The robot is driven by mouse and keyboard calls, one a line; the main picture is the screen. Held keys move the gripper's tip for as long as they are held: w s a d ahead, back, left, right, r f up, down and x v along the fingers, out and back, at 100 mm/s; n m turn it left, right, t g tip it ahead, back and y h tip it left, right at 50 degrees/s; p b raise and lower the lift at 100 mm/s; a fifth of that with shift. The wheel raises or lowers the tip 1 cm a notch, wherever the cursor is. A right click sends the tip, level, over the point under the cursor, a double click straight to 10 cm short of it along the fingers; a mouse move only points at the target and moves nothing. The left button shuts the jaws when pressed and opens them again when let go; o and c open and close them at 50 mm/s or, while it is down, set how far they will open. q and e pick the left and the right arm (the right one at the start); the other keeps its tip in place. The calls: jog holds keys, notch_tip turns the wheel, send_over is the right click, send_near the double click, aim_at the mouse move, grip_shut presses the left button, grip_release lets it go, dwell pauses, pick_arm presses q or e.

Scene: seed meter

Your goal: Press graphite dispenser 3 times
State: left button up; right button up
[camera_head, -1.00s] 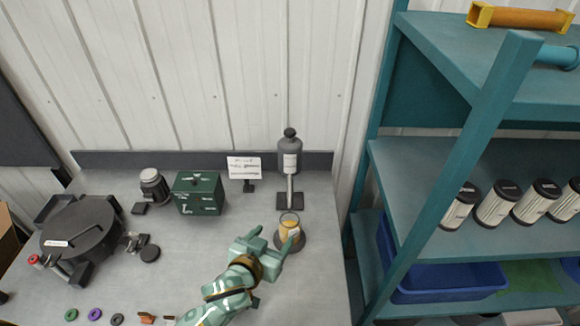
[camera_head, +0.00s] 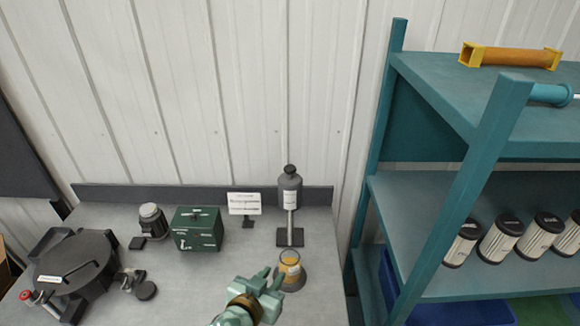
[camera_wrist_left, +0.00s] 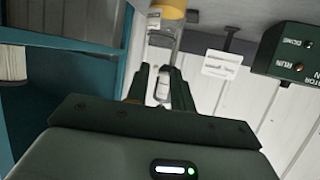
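The graphite dispenser (camera_head: 290,190) is a grey bottle with a dark top and a white label. It is upright on a thin stand with a dark square base at the back of the bench. A jar with yellow contents (camera_head: 291,266) stands on a round base in front of it. My left gripper (camera_head: 269,281) is just left of the jar in the head view, well apart from the dispenser top. In the left wrist view, which is upside down, the fingers (camera_wrist_left: 161,85) are apart and empty, with the dispenser beyond the gap. My right gripper is not in view.
A white sign card (camera_head: 244,203) and a green box (camera_head: 198,230) stand left of the dispenser. A dark round machine (camera_head: 75,265) is at the far left. A teal shelf (camera_head: 430,190) with several canisters rises close on the right. Bare bench lies between box and jar.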

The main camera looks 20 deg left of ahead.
pick_arm(q)
grip_shut()
dwell(1.4)
